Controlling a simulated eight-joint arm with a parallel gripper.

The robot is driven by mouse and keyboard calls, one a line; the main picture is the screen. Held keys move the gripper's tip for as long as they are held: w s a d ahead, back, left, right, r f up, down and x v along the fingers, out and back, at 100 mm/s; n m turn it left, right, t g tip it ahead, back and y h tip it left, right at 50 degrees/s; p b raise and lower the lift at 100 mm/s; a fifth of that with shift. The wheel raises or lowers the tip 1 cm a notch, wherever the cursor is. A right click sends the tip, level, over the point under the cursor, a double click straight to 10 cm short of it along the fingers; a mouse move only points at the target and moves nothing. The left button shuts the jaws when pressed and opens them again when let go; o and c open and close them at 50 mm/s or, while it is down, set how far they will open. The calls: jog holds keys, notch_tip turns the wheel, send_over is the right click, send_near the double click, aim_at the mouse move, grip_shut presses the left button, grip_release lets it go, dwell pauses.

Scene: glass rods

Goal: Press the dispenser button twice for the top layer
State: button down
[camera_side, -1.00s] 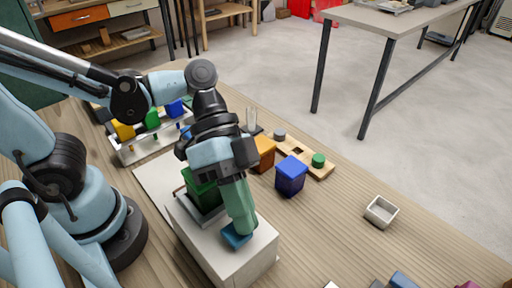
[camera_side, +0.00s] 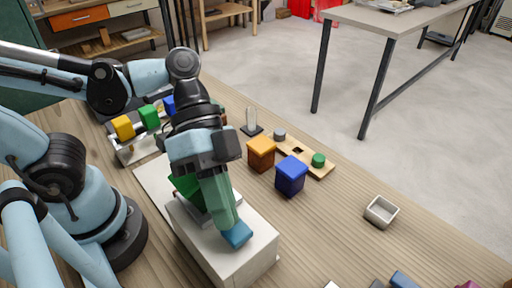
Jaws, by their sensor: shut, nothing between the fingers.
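A white box-like unit (camera_side: 257,250) stands on the table in front of my arm; I take it to be the dispenser. My gripper (camera_side: 237,236) points down over the front part of its top. Its fingers are together and empty, and their blue-looking lower end is at or just above the top surface; I cannot tell contact. No separate button can be made out; the gripper hides that spot. A dark green block (camera_side: 186,186) on a grey tray-like part sits behind the fingers, partly hidden by my gripper.
An orange block (camera_side: 261,153) and a blue block (camera_side: 291,176) stand to the right. A wooden board (camera_side: 318,170) carries a green cylinder (camera_side: 318,159). A clear upright piece (camera_side: 251,119) stands behind. A rack with colored blocks (camera_side: 149,117) is back left; a small tray (camera_side: 381,211) lies right.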

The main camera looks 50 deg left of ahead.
jog(key=shift+r, duration=1.85)
jog(key=w+a+n+t, duration=0.1)
jog(key=w, duration=0.1)
jog(key=w+f+n+t, duration=0.1)
jog(key=w+a+f+n+t+y, duration=0.1)
jog(key=w+n+t, duration=0.1)
jog(key=shift+w+a+f, duration=0.2)
jog(key=shift+w+a, duration=0.1)
jog(key=shift+w, duration=0.05)
jog(key=w+a+f+n+t+y, duration=0.1)
jog(key=w+a+n+t+y, duration=0.2)
jog(key=a, duration=0.5)
jog(key=w+a+f+n+t+y, duration=0.1)
jog(key=w+a+n+t+y, duration=0.2)
jog(key=a, duration=0.6)
jog(key=w+n+y, duration=0.1)
jog(key=n, duration=0.1)
jog(key=shift+w+n+y, duration=0.2)
jog(key=shift+n+y, duration=0.1)
